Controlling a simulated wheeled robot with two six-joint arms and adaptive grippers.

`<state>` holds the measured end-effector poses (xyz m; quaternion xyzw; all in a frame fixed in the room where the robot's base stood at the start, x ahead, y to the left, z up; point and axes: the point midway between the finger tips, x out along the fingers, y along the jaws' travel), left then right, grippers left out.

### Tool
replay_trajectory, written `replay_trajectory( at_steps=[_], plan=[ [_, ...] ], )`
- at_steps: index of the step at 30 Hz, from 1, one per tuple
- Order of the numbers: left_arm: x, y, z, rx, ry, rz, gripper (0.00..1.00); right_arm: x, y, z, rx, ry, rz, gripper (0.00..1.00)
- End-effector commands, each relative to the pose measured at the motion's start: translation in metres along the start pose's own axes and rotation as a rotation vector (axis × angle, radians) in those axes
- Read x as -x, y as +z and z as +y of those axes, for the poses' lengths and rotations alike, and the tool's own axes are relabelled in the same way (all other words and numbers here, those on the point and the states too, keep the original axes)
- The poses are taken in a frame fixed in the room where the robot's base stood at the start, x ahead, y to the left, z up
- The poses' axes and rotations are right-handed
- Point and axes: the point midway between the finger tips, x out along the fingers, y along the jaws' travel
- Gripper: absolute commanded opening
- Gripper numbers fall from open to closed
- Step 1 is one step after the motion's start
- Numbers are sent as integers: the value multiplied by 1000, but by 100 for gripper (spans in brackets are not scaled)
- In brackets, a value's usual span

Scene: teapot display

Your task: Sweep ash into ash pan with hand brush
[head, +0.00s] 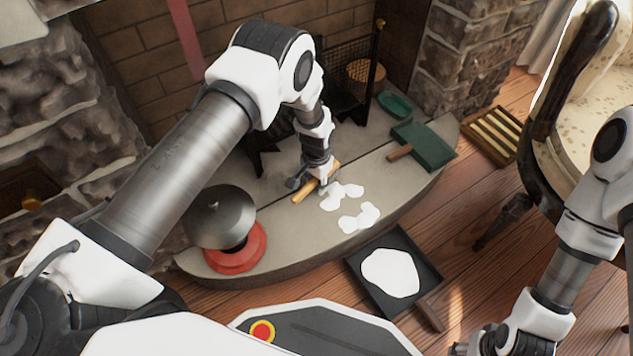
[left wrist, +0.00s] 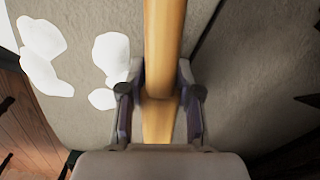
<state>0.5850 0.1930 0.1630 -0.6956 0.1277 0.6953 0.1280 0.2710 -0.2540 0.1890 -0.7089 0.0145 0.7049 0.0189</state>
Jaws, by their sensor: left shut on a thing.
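My left gripper (head: 311,184) is shut on a wooden rod, the hand brush's handle (head: 305,192), low over the stone hearth; the handle also shows in the left wrist view (left wrist: 163,45). No bristles can be made out. White ash patches (head: 358,217) lie on the hearth just right of the gripper, and at upper left in the left wrist view (left wrist: 42,38). A black square ash pan (head: 357,264) with a wooden handle sits on the floor before the hearth, with a white patch (head: 391,273) inside. My right gripper (head: 470,349) is partly cut off at the bottom edge.
The curved hearth (head: 290,232) has a raised edge above the wood floor. A red-based object with a dark metal dome (head: 220,217) stands at its left. A green pan (head: 427,147) and green dish (head: 394,104) lie at right. A slatted wooden box (head: 491,135) and armchair (head: 590,90) stand beyond.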

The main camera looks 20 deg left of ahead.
Motion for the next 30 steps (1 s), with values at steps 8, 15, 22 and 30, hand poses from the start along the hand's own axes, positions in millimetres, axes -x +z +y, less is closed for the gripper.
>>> replay_trajectory(
  at_steps=[8, 15, 22, 30],
  plan=[
    [-4, 0, 0, 0, 0, 0, 5, -3, 0, 0, 0, 0, -1, 55],
    [-7, 0, 0, 0, 0, 0, 5, -5, 0, 0, 0, 0, -1, 55],
    [-11, 0, 0, 0, 0, 0, 5, -8, 0, 0, 0, 0, -1, 55],
    [-12, 1, 1, 0, 0, -1, 5, -7, 0, 0, 0, 0, -1, 55]
  ],
)
